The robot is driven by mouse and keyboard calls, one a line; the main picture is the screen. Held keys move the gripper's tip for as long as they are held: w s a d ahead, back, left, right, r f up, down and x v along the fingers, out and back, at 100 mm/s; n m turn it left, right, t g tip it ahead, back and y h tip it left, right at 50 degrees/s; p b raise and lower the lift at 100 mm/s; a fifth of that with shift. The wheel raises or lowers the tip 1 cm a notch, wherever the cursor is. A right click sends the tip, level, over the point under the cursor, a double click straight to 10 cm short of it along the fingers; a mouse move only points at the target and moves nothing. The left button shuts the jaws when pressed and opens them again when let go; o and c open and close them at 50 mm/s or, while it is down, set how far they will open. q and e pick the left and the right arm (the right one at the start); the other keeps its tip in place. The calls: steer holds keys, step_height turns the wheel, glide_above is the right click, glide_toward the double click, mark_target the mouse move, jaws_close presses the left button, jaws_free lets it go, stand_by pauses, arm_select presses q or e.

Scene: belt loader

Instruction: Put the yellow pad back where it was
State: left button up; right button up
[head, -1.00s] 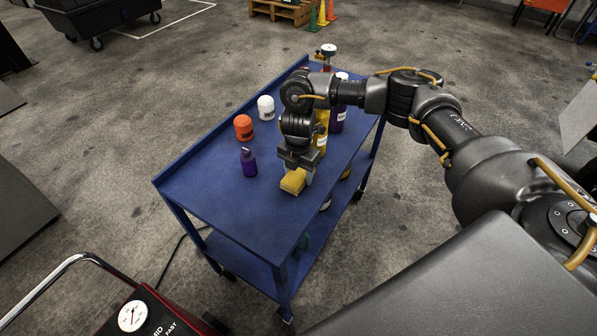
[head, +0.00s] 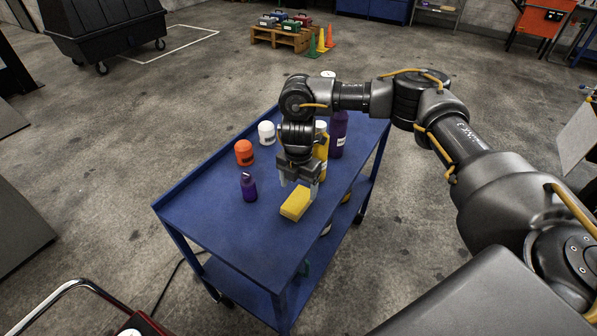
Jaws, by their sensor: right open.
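The yellow pad (head: 295,204) lies flat on the top of the blue cart (head: 231,224), near its right side. My right gripper (head: 298,187) is just above and behind the pad, pointing down. Its jaws are open with a finger on each side and nothing between them. The pad looks clear of the fingers. My left gripper is not in view.
A purple bottle (head: 248,187), an orange jar (head: 243,153) and a white jar (head: 266,133) stand left of the gripper. A yellow bottle (head: 322,150) and a tall purple bottle (head: 339,133) stand behind it. The cart's near top is clear.

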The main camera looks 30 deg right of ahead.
mark_target(298, 199)
step_height(298, 199, up, 7)
steer(key=shift+f, duration=0.2)
stand_by(0.6)
